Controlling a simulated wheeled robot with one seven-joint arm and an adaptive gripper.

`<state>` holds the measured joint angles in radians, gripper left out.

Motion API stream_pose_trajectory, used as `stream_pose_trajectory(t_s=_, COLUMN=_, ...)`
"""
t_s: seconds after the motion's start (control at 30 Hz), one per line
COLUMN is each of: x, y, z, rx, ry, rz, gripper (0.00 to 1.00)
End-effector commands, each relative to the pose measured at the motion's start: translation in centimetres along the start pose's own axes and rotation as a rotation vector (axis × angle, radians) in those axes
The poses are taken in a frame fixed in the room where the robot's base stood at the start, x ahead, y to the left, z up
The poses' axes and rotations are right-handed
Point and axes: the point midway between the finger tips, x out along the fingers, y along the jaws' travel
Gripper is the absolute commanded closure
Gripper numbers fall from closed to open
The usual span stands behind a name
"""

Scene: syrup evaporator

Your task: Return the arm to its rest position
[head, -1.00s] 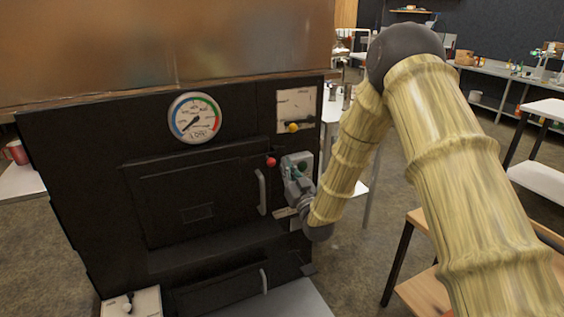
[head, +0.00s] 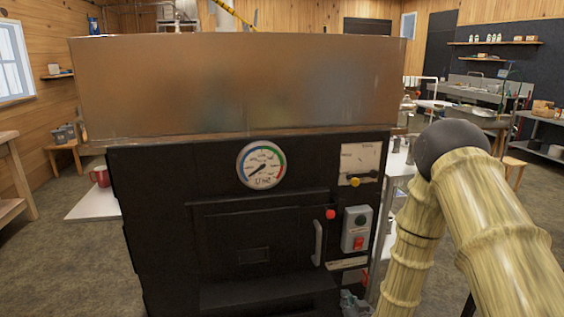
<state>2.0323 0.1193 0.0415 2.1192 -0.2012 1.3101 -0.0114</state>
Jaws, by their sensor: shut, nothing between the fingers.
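My arm, with pale ribbed segments and a dark elbow, fills the right side of the head view. It bends down at the elbow toward the bottom edge. Part of my gripper (head: 353,303) shows at the bottom edge, in front of the evaporator's lower right side. It is shut and holds nothing that I can see. The rest of the gripper and wrist is cut off by the frame. The black evaporator front (head: 160,220) stands close, just left of the arm.
A red mug (head: 101,176) sits on a side shelf at left. Open floor (head: 50,250) lies at far left.

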Motion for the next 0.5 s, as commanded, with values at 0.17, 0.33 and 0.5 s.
stream_pose_trajectory(t_s=0.17, x=-5.9, y=-0.3, z=8.7, rx=0.018, ry=-0.281, rz=0.033, gripper=1.00)
stream_pose_trajectory(t_s=0.33, x=-12.8, y=-0.5, z=15.7, rx=0.035, ry=-0.534, rz=0.067, gripper=1.00)
stream_pose_trajectory(t_s=0.5, x=-20.9, y=-0.8, z=21.2, rx=0.051, ry=-0.782, rz=0.103, gripper=1.00)
